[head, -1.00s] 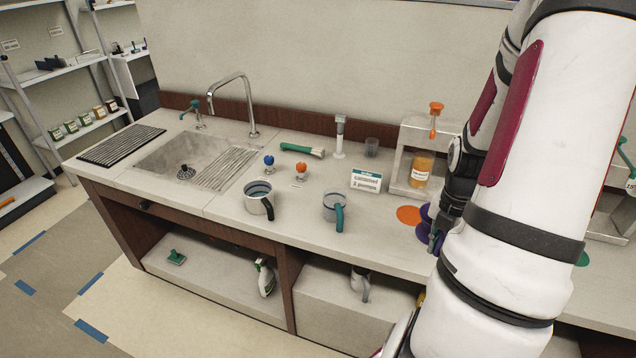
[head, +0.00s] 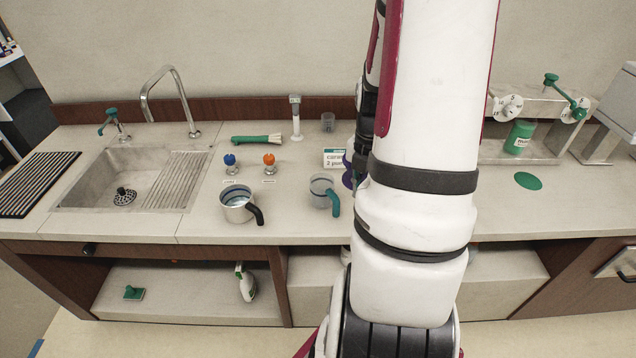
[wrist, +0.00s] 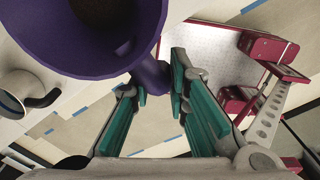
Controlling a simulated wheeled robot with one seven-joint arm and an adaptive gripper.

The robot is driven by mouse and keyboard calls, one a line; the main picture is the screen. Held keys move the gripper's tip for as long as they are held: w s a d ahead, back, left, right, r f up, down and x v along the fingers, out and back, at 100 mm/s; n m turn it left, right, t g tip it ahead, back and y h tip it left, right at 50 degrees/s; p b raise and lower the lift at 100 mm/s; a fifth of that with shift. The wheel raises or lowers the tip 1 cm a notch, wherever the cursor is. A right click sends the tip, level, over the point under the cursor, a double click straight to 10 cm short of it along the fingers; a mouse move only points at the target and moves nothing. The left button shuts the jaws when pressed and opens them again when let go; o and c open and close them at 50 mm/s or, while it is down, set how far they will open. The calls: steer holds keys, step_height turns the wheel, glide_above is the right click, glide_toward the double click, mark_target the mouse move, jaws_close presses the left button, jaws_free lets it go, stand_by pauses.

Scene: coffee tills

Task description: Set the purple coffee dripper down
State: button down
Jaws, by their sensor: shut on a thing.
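The purple coffee dripper (wrist: 85,50) fills the top left of the wrist view, its wide mouth facing the camera. My gripper (wrist: 158,80) has its teal-padded fingers on either side of the dripper's purple handle and is shut on it. In the head view, only a sliver of the purple dripper (head: 348,172) shows left of my arm, just beside the small sign. The arm hides the rest of it and most of my gripper there. I cannot tell whether the dripper touches the counter.
A steel mug (head: 236,205) and a clear jug with a teal handle (head: 321,190) stand left of my arm. The sign (head: 339,157) is close by the dripper. A green disc (head: 528,181) lies right, with bare counter around it. The sink (head: 100,180) is at left.

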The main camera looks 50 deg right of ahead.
steer(key=w+f, duration=0.4)
steer(key=w, duration=0.7)
steer(key=shift+w+a+f, duration=0.25)
steer(key=shift+a+f, duration=0.05)
steer(key=shift+a, duration=0.05)
steer(key=shift+f, duration=0.1)
steer(key=c, duration=1.5)
jaws_free()
steer(key=shift+c, duration=0.2)
